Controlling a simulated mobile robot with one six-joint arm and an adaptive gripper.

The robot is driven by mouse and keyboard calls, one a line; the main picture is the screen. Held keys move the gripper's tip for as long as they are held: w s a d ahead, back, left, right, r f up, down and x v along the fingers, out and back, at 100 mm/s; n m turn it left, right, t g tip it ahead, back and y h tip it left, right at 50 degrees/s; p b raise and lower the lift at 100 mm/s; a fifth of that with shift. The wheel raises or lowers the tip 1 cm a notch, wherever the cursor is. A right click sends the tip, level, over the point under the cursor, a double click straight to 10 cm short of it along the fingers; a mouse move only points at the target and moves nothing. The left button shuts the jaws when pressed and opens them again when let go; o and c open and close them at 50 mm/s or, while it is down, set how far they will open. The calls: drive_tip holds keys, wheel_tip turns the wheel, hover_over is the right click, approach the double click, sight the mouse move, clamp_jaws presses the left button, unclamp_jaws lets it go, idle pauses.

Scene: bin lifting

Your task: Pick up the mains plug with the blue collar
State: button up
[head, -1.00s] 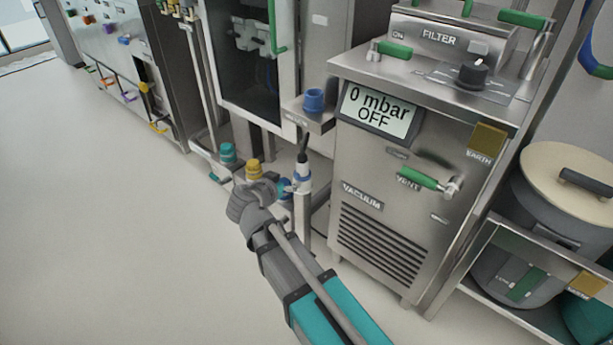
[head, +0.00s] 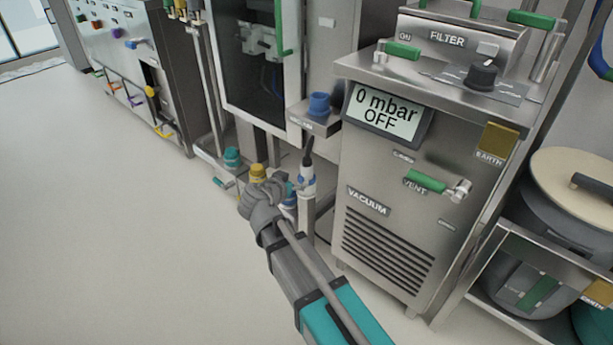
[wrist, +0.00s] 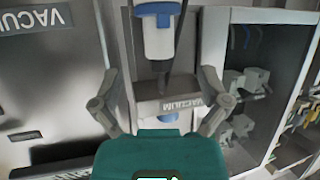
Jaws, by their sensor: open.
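The mains plug with the blue collar (head: 307,181) has a white body and a black cable rising from its top. In the head view it stands upright at the top of a grey post, left of the vacuum cabinet. It also shows in the wrist view (wrist: 158,42), with its blue collar at the upper edge. My gripper (head: 276,188) is just left of the plug in the head view and partly hides the area below it. In the wrist view my gripper (wrist: 159,78) has its fingers spread wide, empty, with the plug ahead between their lines.
The steel vacuum cabinet (head: 390,215) stands close on the right. A bracket with a blue socket (head: 319,104) overhangs just above the plug. A teal-capped connector (head: 232,157) and a yellow-capped connector (head: 258,171) stand to the left. The floor at left is clear.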

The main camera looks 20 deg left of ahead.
sight(304, 174)
drive_tip(key=shift+b+x, duration=0.55)
drive_tip(key=shift+x, duration=1.55)
drive_tip(key=shift+b+x, duration=1.05)
drive_tip(key=shift+x, duration=1.55)
drive_tip(key=shift+d, duration=0.15)
clamp_jaws()
